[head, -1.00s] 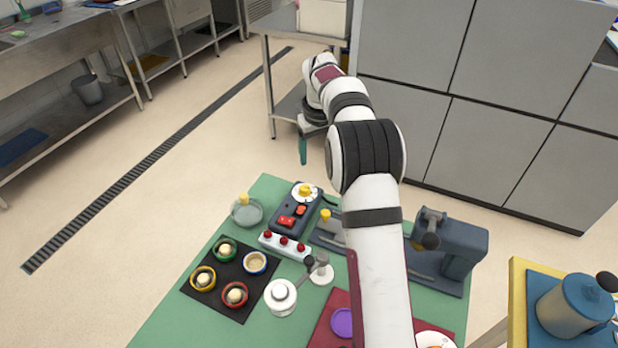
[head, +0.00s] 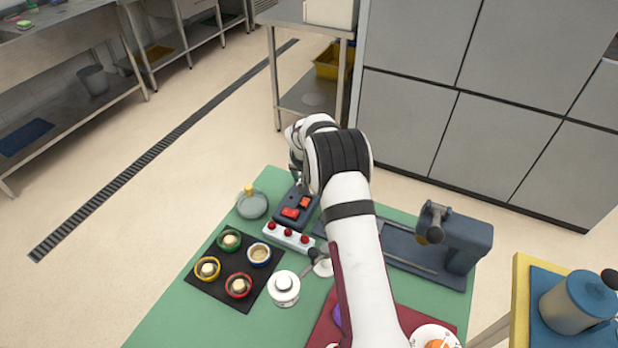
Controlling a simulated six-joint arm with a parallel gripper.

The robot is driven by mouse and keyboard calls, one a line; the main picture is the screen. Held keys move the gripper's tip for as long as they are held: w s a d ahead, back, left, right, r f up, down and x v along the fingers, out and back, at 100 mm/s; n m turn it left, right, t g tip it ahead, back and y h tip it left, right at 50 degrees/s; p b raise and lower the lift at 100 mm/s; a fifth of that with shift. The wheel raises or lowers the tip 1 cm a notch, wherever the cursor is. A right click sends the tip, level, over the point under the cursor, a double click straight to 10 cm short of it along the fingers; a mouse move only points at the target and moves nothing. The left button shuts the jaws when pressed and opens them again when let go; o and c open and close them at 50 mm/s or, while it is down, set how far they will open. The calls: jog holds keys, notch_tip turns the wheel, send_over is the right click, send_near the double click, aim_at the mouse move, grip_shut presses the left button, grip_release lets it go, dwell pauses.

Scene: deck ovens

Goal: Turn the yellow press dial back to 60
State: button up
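The dark blue control box (head: 293,208) with red and orange buttons stands near the far edge of the green mat (head: 190,318). In the earlier view a yellow dial on a white scale sits at its far end; now my arm hides that dial and its setting. My gripper (head: 296,173) points down over the far end of the box, mostly hidden behind my wrist. I cannot tell whether it touches the dial, or whether its fingers are open or shut.
A white block with red knobs (head: 288,236) and a black mat with several coloured bowls (head: 218,283) lie nearer. A glass dish (head: 252,205) stands left of the box. A dark blue press-like machine (head: 458,240) stands right. A white lidded pot (head: 284,287) is in front.

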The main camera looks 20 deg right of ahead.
jog(key=shift+w+d+f, duration=0.1)
jog(key=shift+f, duration=0.25)
grip_shut()
jog(key=shift+n, duration=0.3)
jog(key=n+y, duration=0.1)
jog(key=n, duration=0.1)
jog(key=n+y, duration=0.1)
jog(key=n, duration=0.1)
jog(key=shift+d+n, duration=0.2)
jog(key=shift+n, duration=0.1)
jog(key=shift+d+n+y, duration=0.1)
jog(key=shift+n+y, duration=0.9)
jog(key=shift+n, duration=1.4)
